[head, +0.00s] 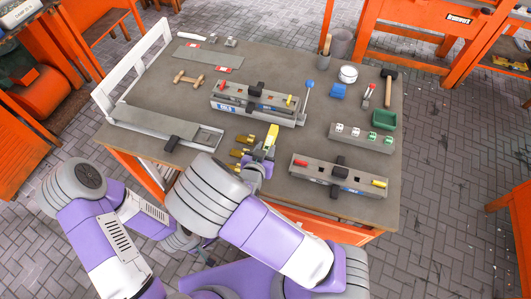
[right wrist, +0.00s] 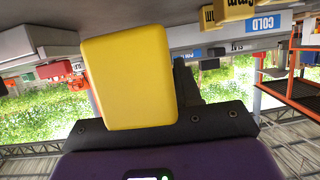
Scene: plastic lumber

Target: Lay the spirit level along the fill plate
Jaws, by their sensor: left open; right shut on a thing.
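The spirit level, a yellow bar (head: 271,137), is held in my right gripper (head: 262,161) near the table's front edge. In the right wrist view its yellow face (right wrist: 128,78) fills the middle, right at the jaws. I take the fill plate to be the long grey plate (head: 150,121) in the pale frame at the table's left front; I cannot be sure. The right gripper is right of this plate and apart from it. My left gripper (head: 205,250) is low in front of the table, partly hidden by my right arm. It is open.
Several brass pieces (head: 238,153) lie just left of the right gripper. A grey block station (head: 255,106) stands behind it and another (head: 338,177) to its right. A white rail (head: 135,68) stands at the left edge. Bare tabletop (head: 150,95) shows behind the plate.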

